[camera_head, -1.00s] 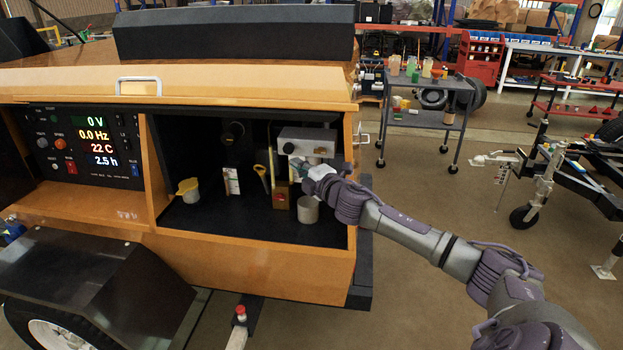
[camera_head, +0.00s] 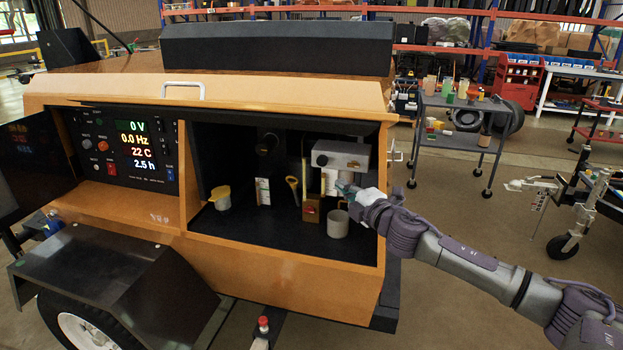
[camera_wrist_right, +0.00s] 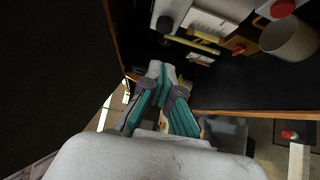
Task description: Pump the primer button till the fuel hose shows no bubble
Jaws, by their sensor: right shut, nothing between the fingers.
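My right gripper (camera_head: 345,188) reaches into the open compartment from the right, just below a grey metal box-shaped housing (camera_head: 340,153) with a white cylinder under it. In the right wrist view its teal-padded fingers (camera_wrist_right: 160,82) are closed together with nothing between them. In that view a dark round knob (camera_wrist_right: 165,24) and a red round part (camera_wrist_right: 283,8) lie beyond the fingers. I cannot tell which part is the primer button, nor whether the gripper touches anything. I cannot make out the fuel hose or any bubble. My left gripper is not in view.
A grey cup (camera_head: 338,223), a brown box with red (camera_head: 311,209), a yellow-handled dipstick (camera_head: 292,183) and a yellow-topped container (camera_head: 220,198) crowd the compartment. The lit control panel (camera_head: 130,148) is to the left. The compartment's black floor (camera_head: 265,228) is clear in front.

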